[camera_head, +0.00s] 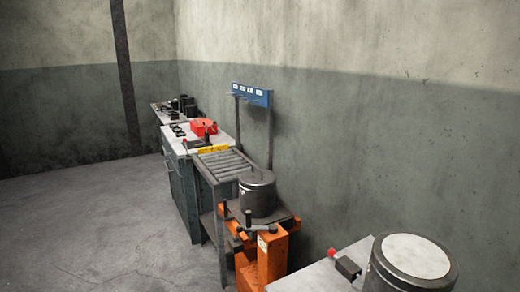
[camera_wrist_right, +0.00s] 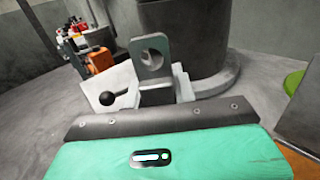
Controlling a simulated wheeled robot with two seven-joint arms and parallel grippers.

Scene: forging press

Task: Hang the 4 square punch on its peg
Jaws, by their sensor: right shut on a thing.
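The blue peg board (camera_head: 251,95) with several white labels stands on two posts behind the roller table; its pegs are too small to make out singly, and the labels cannot be read. In the right wrist view the teal body and black front strip of my right gripper fill the bottom. A dark grey upright plate with a round hole (camera_wrist_right: 136,50) rises just ahead of the strip. It looks like part of the punch held in my right gripper (camera_wrist_right: 155,97), which is shut; the rest of it is hidden. My left gripper is in neither view.
A white-topped table (camera_head: 312,280) with a large dark cylinder (camera_head: 377,278) is at the front right. An orange stand (camera_head: 272,260) holds a dark drum (camera_head: 258,196). Beyond are the roller table (camera_head: 226,165) and benches along the wall. Floor at left is clear.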

